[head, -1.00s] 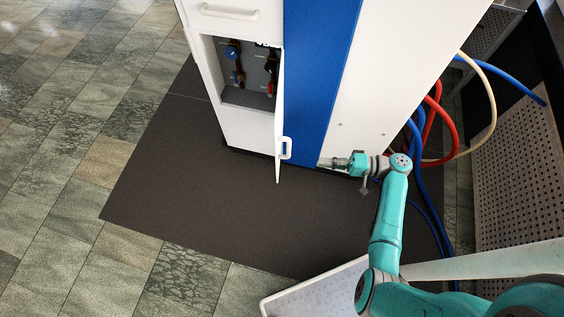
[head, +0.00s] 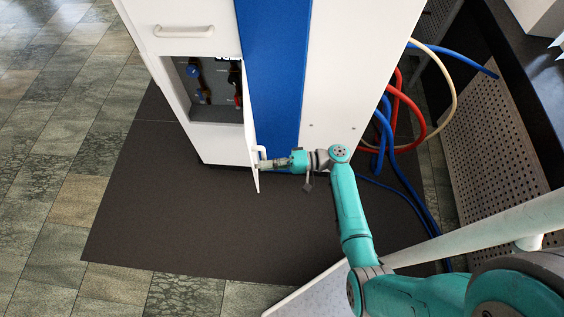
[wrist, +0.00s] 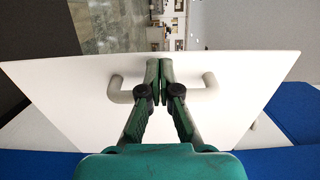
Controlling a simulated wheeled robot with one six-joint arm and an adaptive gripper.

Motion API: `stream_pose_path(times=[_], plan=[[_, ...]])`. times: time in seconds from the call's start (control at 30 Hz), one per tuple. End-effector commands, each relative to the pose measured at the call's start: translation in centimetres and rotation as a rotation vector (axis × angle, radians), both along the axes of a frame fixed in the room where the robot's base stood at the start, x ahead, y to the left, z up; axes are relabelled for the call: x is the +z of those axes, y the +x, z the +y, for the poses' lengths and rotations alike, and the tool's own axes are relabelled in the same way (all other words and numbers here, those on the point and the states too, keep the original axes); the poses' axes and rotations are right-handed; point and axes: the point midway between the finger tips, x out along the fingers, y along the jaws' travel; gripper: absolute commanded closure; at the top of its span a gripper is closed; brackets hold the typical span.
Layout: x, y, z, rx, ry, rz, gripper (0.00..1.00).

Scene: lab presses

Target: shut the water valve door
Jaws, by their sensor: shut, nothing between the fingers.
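The water valve door (head: 249,125) is a white panel, seen nearly edge-on in the head view, standing open from the right side of the valve compartment (head: 203,95). Valves with blue (head: 194,70) and red (head: 238,100) parts show inside. My gripper (head: 262,164) is at the lower part of the door, by its handle. In the wrist view the door (wrist: 70,85) fills the middle, and my shut fingers (wrist: 166,68) lie between the two ends of its white handle (wrist: 120,92). Whether the fingertips touch the door I cannot tell.
A white drawer handle (head: 184,31) is above the compartment. A blue panel (head: 275,70) runs down the cabinet right of the door. Blue and red hoses (head: 400,120) hang at the right. The dark mat (head: 180,220) in front is clear.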

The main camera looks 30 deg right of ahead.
Motion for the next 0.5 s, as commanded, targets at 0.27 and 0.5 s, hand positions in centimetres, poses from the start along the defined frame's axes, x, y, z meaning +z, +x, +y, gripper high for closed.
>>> stream_pose_path(times=[0.27,0.5], plan=[[0.00,0.69,1.43,0.000,0.000,0.000,1.00],[0.00,0.71,1.44,-0.001,0.000,0.000,1.00]])
